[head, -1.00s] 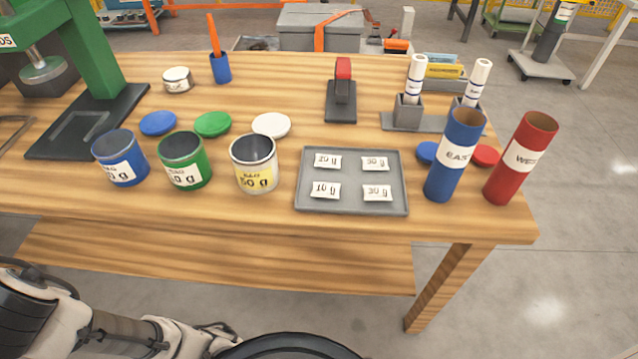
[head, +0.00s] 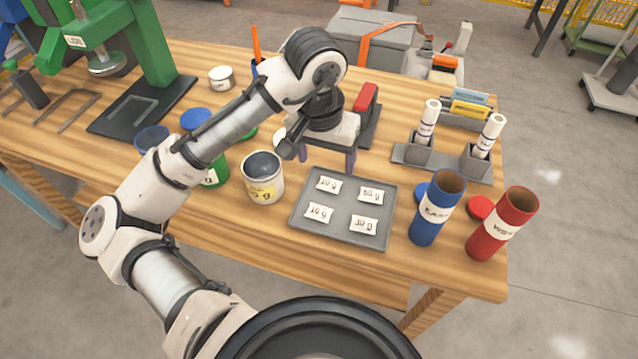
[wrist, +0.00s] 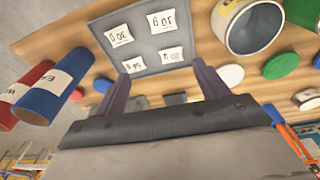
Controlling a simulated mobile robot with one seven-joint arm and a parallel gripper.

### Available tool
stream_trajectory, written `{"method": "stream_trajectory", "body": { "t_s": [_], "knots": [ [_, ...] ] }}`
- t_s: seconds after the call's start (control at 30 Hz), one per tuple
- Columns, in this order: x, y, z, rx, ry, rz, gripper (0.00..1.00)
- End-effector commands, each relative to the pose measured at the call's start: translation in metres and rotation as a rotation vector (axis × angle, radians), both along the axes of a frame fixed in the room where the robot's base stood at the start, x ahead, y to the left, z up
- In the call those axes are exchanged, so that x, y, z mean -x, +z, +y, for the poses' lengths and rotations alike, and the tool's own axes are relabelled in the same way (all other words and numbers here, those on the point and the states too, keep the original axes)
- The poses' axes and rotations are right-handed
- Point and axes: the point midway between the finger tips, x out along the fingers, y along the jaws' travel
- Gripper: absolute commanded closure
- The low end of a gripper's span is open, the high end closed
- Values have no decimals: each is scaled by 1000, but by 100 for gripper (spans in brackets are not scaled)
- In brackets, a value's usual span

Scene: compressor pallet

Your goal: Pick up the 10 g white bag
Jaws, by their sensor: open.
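The 10 g white bag (head: 319,212) lies flat in the near left part of a grey tray (head: 297,221), its label facing up. It also shows in the wrist view (wrist: 160,21), near the top edge. The tray also holds the 20 g bag (head: 328,184) at far left, the 50 g bag (head: 370,195) at far right and the 30 g bag (head: 363,224) at near right. My gripper (head: 327,165) is open and empty, fingers pointing down, above the tray's far edge. In the wrist view its two fingers (wrist: 160,72) stand apart on the tray's far side.
A yellow-labelled can (head: 263,180) stands open just left of the tray. A blue tube (head: 436,209) and a red tube (head: 502,224) stand upright to its right. A red-and-black tool (head: 367,105) stands behind it. The near table strip is clear.

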Motion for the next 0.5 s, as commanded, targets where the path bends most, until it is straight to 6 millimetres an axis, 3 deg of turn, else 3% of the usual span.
{"method": "stream_trajectory", "body": {
  "t_s": [0.17,0.5],
  "knots": [
    [15,-19,14,-79,12,98,27],
    [14,-81,14,-79,12,95,27]
  ]
}}
